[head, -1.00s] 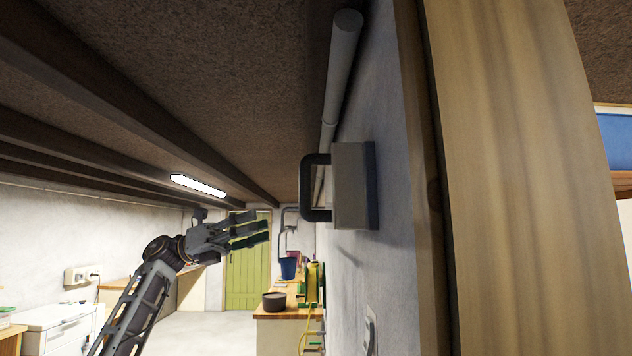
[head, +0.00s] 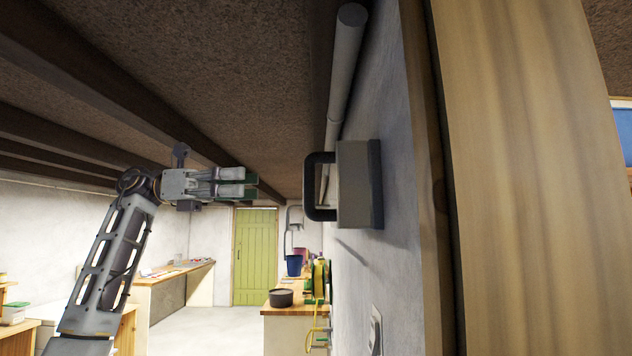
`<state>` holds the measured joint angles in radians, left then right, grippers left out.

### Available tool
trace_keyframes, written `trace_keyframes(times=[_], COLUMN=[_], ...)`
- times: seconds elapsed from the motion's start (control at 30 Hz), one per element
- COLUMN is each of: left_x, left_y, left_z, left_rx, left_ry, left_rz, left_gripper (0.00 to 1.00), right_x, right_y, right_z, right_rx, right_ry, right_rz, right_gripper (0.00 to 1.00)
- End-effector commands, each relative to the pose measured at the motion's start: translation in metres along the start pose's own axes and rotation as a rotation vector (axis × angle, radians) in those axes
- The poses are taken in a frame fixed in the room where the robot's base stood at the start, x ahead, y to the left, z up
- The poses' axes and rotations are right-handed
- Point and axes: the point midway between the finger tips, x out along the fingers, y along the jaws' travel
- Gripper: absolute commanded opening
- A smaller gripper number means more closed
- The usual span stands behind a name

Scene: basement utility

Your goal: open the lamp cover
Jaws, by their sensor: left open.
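The lamp cover (head: 354,184) looks like a light grey box on the wall with a darker back plate. A dark U-shaped handle (head: 311,187) sticks out from its left side. The cover looks shut against its back plate. My left gripper (head: 252,184) is open and empty, left of the handle and level with it, fingers pointing right toward it. A gap shows between the fingertips and the handle. My right gripper is not in view.
A grey pipe (head: 343,75) runs along the wall above the box. A wooden post (head: 515,180) fills the right side. A ceiling beam (head: 130,100) passes above my left arm. A workbench (head: 285,308) with a dark pot stands beyond, near a green door (head: 254,257).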

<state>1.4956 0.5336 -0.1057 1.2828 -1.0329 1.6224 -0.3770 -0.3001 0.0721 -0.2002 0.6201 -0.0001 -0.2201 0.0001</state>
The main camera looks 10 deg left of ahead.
Motion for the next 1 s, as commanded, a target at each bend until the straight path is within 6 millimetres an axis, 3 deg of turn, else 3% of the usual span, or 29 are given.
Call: trace_keyframes(times=[0.37, 1.0], left_x=[0.026, 0.11], left_y=[0.0, 0.0], left_z=[0.0, 0.001], left_rx=[-0.001, -0.001], left_ry=[0.0, 0.0], left_rz=[-0.002, -0.003], left_gripper=[0.41, 0.41], right_x=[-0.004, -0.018], right_y=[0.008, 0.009], right_z=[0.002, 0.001], right_rx=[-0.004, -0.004], right_ry=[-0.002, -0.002], right_rz=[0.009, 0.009], right_gripper=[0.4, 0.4])
